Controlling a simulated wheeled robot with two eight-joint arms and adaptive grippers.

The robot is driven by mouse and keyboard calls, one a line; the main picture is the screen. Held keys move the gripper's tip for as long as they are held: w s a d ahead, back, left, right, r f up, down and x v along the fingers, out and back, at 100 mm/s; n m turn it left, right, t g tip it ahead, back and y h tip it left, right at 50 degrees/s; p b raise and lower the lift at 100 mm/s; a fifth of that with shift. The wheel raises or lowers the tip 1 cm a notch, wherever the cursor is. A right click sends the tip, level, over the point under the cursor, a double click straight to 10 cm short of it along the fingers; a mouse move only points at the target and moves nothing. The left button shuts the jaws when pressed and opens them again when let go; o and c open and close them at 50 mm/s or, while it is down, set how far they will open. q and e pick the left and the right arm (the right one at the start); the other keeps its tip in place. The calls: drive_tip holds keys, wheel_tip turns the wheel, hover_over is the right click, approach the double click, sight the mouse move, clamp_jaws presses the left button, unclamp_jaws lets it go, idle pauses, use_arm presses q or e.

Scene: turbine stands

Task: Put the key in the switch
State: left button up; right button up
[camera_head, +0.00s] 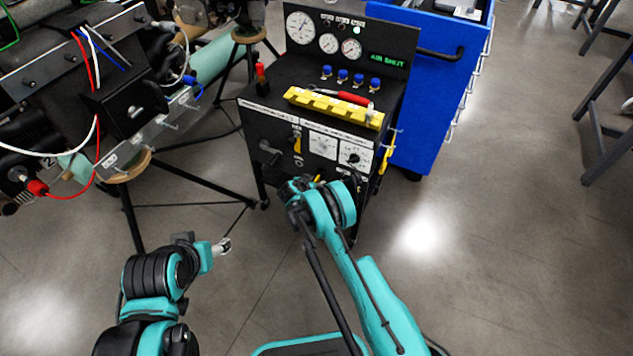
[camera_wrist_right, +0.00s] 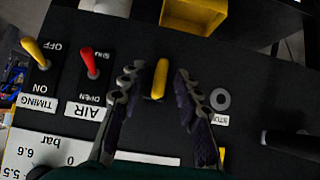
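A yellow upright piece, which looks like the key (camera_wrist_right: 160,79), stands between the fingers of my right gripper (camera_wrist_right: 158,92) in the right wrist view. The fingers are spread on either side of it, with a gap at each side. Whether its lower end sits in a switch I cannot tell. A round grey ring like a key switch (camera_wrist_right: 220,99) with a small label is just right of the fingers. In the head view my right gripper (camera_head: 300,184) is low at the front of the black cart (camera_head: 262,130). My left gripper (camera_head: 222,246) is over open floor, its fingers too small to judge.
A yellow lever (camera_wrist_right: 36,52) and a red lever (camera_wrist_right: 90,61) stand left of the fingers on the black panel. A yellow tray (camera_head: 322,105) is on the cart. A blue cabinet (camera_head: 430,110) is at right; a turbine stand (camera_head: 125,110) is at left.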

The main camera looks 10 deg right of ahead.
clamp_jaws()
drive_tip(key=shift+s+a, duration=0.35)
drive_tip(key=shift+s, duration=0.2)
idle(0.4)
drive_tip(key=shift+s+a, duration=0.5)
drive_tip(key=shift+s, duration=0.2)
drive_tip(key=shift+r, duration=0.15)
